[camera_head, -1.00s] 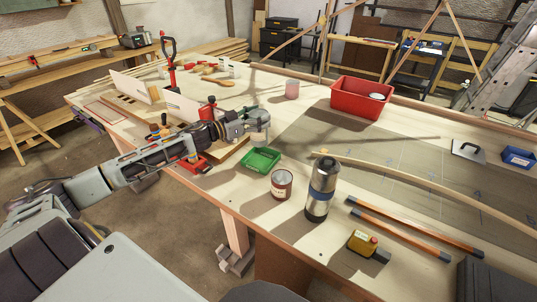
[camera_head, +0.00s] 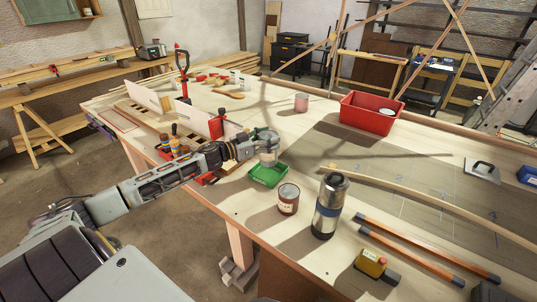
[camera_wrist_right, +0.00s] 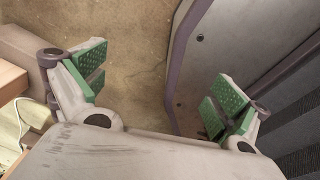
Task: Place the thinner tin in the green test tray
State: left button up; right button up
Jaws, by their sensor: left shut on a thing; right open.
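The green test tray (camera_head: 268,181) sits on the workbench near its front edge. My left gripper (camera_head: 267,145) is over the tray's back part, shut on a small pale grey tin (camera_head: 268,157) that its fingers partly cover. Whether the tin touches the tray I cannot tell. A wider tin with a brown and white label (camera_head: 288,199) stands in front of the tray to the right. A pinkish tin (camera_head: 301,102) stands farther back. My right gripper (camera_wrist_right: 160,88) is open and empty in the right wrist view, above the floor beside my base.
A steel flask (camera_head: 329,206) stands right of the labelled tin. A red crate (camera_head: 371,115) is at the back.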

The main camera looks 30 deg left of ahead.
aim_at(266, 160)
pick_arm(q)
jog(key=shift+f, duration=1.6)
notch_tip(266, 160, down, 2)
jog(key=shift+f, duration=0.45)
pick_arm(e)
jog(key=shift+w+d+f, duration=0.2)
jog(key=shift+w+d, duration=0.15)
jog(key=shift+d, duration=0.15)
